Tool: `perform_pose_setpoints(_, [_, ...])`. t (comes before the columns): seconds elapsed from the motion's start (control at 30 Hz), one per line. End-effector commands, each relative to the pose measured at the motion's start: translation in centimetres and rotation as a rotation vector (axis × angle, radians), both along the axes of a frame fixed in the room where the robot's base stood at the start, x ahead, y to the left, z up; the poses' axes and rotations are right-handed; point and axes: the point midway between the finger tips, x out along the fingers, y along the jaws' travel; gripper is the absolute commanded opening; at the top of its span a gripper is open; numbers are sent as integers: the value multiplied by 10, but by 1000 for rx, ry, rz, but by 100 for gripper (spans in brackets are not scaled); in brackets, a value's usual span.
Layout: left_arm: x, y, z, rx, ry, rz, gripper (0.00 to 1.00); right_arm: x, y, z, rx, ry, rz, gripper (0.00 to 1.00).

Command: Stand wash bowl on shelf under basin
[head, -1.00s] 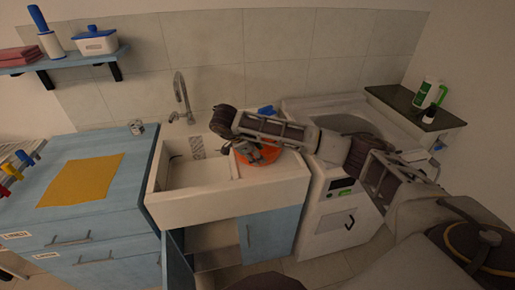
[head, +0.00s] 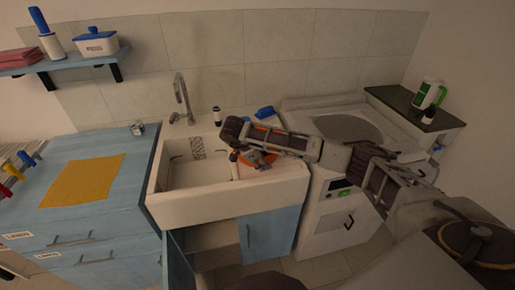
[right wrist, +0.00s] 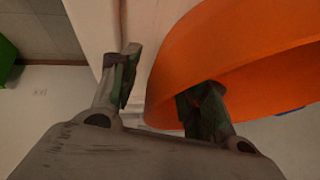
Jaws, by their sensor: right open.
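The orange wash bowl (head: 270,159) sits at the right side of the white basin (head: 205,203), partly hidden by my right arm. It fills the upper right of the right wrist view (right wrist: 235,50). My right gripper (head: 252,160) is at the bowl, and its fingers (right wrist: 163,95) are apart. One finger overlaps the bowl near its rim and the other is outside it; I cannot tell whether they touch it. Below the basin the cupboard is open on its left side, with a shelf (head: 215,236) inside. My left gripper is not in view.
The cupboard's left door (head: 178,262) stands open, and its right door (head: 265,234) is shut. A tap (head: 181,98), a small dark-and-white bottle (head: 217,116) and a blue item (head: 265,112) are behind the basin. A washing machine (head: 342,205) stands at right.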

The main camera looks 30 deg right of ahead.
Motion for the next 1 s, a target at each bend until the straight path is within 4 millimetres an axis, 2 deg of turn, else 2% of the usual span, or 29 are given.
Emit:
perform_pose_setpoints(0.33, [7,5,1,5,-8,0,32,0,0,0,0,-1,-1,44])
perform_pose_setpoints(0.67, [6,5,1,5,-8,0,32,0,0,0,0,-1,-1,2])
perform_pose_setpoints(1.0, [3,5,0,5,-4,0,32,0,0,1,0,-1,-1,0])
